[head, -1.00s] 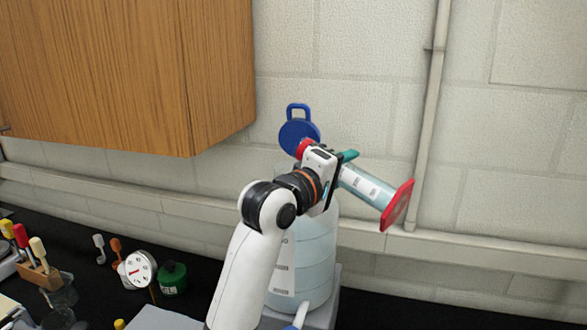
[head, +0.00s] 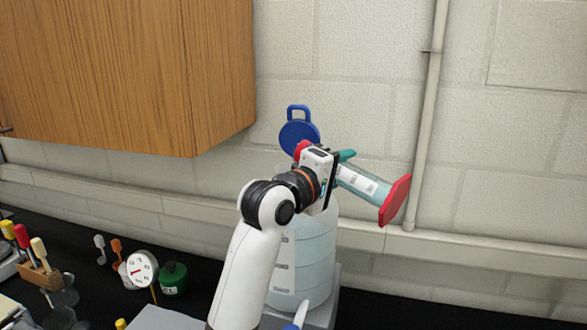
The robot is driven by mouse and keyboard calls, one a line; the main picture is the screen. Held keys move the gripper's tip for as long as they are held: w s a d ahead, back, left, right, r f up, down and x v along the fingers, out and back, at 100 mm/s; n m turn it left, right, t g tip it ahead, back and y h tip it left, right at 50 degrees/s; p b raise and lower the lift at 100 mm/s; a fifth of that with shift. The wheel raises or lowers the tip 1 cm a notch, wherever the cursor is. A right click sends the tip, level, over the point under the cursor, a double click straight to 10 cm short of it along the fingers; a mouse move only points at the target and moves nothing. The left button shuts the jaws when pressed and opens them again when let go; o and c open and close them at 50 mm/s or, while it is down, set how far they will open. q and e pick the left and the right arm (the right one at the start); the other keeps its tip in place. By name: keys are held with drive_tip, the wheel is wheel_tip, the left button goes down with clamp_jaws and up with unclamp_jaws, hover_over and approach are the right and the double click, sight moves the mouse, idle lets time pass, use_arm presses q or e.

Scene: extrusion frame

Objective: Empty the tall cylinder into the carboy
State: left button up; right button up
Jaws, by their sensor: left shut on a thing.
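My left gripper (head: 332,172) is shut on the tall cylinder (head: 362,184), a clear tube with pale liquid, white label marks and a red hexagonal base (head: 395,200). The cylinder is tilted, its base lower right and its other end upper left. A red part by the gripper's left side is partly hidden behind my gripper, so the mouth is not clear. The carboy (head: 305,262), large and translucent with pale blue liquid, stands below the gripper. Its blue lid (head: 299,137) with a loop handle stands open above. The carboy's opening is hidden by my arm. My right gripper is not in view.
The carboy rests on a grey stand (head: 327,312) against the block wall. A wooden cabinet (head: 120,70) hangs upper left. A round dial (head: 141,268), a dark green container (head: 173,279) and a tool rack (head: 42,275) stand left on the black bench. A vertical pipe (head: 425,110) runs at right.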

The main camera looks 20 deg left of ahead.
use_arm(q)
drive_tip(key=shift+w, duration=0.15)
drive_tip(key=shift+r, duration=0.1)
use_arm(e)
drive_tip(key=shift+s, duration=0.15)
use_arm(q)
drive_tip(key=shift+a+r+n, duration=0.1)
drive_tip(key=shift+r+n, duration=0.1)
drive_tip(key=shift+n, duration=0.2)
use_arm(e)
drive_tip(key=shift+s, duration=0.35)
